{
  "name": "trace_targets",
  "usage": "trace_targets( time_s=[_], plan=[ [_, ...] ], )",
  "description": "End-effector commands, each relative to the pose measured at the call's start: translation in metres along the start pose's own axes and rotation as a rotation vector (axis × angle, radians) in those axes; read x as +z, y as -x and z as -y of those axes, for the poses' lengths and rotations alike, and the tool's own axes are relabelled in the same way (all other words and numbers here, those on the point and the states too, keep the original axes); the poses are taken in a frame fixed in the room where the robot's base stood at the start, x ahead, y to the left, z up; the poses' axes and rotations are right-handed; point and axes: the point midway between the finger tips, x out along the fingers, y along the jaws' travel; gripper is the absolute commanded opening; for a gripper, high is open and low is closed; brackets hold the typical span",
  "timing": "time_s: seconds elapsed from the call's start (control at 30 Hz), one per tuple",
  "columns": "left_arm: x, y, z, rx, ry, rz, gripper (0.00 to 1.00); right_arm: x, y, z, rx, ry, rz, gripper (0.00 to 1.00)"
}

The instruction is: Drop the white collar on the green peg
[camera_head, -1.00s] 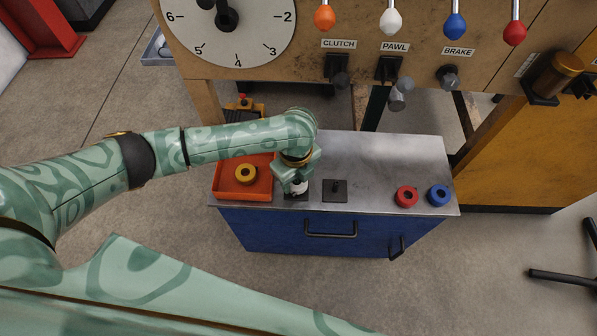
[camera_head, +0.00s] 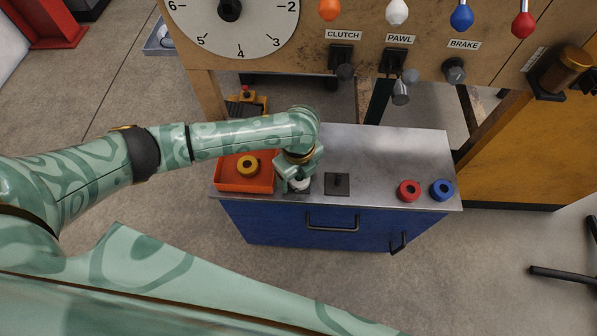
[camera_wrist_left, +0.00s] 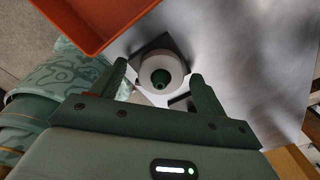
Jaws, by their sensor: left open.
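The white collar (camera_wrist_left: 147,66) sits around the green peg (camera_wrist_left: 161,78) in the left wrist view; the peg's tip shows through its hole. Under it is a dark square base (camera_wrist_left: 166,41) on the grey bench top. My left gripper (camera_wrist_left: 158,71) is open, one finger on each side of the collar, with gaps visible. In the head view the collar (camera_head: 301,185) shows low beneath my left gripper (camera_head: 297,179), which partly covers it, and the peg is hidden there. My right gripper is not in view.
An orange tray (camera_head: 228,184) with a yellow collar (camera_head: 247,166) is left of the gripper. Another dark base with a peg (camera_head: 338,183) stands just right. A red collar (camera_head: 409,191) and a blue collar (camera_head: 442,190) lie further right. The bench's back right is clear.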

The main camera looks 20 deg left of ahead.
Motion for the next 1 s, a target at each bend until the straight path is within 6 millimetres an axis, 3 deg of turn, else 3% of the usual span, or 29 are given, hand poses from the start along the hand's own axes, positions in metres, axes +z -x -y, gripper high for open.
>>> trace_targets(
  time_s=[0.17,0.4,0.6,0.8,1.0],
  plan=[
    [0.001,0.035,0.001,-0.007,0.000,0.003,0.74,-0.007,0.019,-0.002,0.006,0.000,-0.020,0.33],
    [0.001,0.104,0.002,-0.010,0.000,0.005,0.74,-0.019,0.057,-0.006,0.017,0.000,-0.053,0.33],
    [0.001,0.145,0.001,-0.006,-0.001,0.004,0.74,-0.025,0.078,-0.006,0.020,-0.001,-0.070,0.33],
    [0.000,0.161,0.001,-0.002,0.000,0.001,0.74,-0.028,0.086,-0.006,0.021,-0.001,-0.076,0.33],
    [0.000,0.161,0.000,-0.001,0.000,0.000,0.74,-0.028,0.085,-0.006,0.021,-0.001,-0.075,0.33]
  ],
)
